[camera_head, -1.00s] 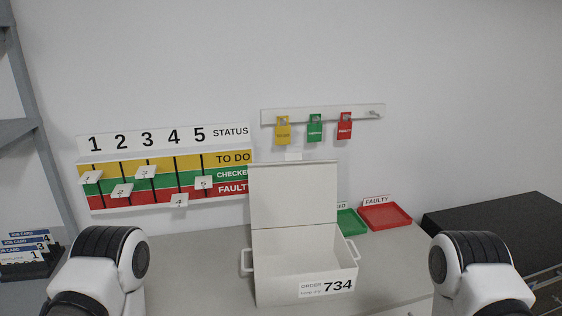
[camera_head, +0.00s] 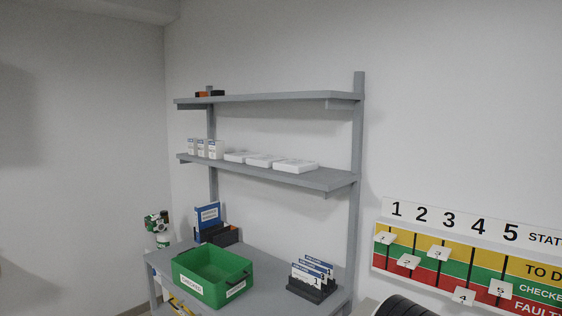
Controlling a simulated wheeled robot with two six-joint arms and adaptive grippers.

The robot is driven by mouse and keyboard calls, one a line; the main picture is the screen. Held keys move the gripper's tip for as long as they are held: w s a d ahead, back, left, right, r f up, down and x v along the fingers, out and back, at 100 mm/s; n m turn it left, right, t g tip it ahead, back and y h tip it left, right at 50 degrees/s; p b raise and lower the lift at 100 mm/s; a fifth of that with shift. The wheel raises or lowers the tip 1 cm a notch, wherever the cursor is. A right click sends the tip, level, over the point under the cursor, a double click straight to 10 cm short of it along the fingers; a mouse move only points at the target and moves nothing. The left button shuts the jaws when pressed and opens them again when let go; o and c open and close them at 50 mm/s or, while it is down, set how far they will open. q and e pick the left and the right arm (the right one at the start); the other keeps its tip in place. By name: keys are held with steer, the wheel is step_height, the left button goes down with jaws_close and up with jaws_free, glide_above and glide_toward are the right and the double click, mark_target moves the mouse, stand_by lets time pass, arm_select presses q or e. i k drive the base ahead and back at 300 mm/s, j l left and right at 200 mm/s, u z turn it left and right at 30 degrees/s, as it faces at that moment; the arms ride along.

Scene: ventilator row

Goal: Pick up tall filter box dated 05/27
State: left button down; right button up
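Several upright white boxes with blue markings (camera_head: 206,148) stand at the left end of the middle shelf (camera_head: 330,180). They look like tall filter boxes, but their dates are too small to read. Flat white boxes (camera_head: 264,160) lie in a row to their right on the same shelf. Neither gripper is in view. Only a dark and white part of one of my arms shows at the bottom edge, well away from the shelf.
Below the shelf, a grey bench holds a green crate (camera_head: 188,267), a job card rack (camera_head: 312,288) and a blue binder in a dark holder (camera_head: 208,217). Small dark and orange items (camera_head: 210,94) lie on the top shelf. A status board (camera_head: 470,250) hangs at right.

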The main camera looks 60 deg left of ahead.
mark_target(203, 144)
steer(key=u, duration=2.3)
steer(key=z, duration=0.3)
steer(key=i+j+z, duration=0.3)
steer(key=j+z, duration=0.3)
steer(key=i+j+z, duration=0.25)
steer(key=j+z, duration=0.3)
steer(key=i+j, duration=0.05)
steer(key=j, duration=0.05)
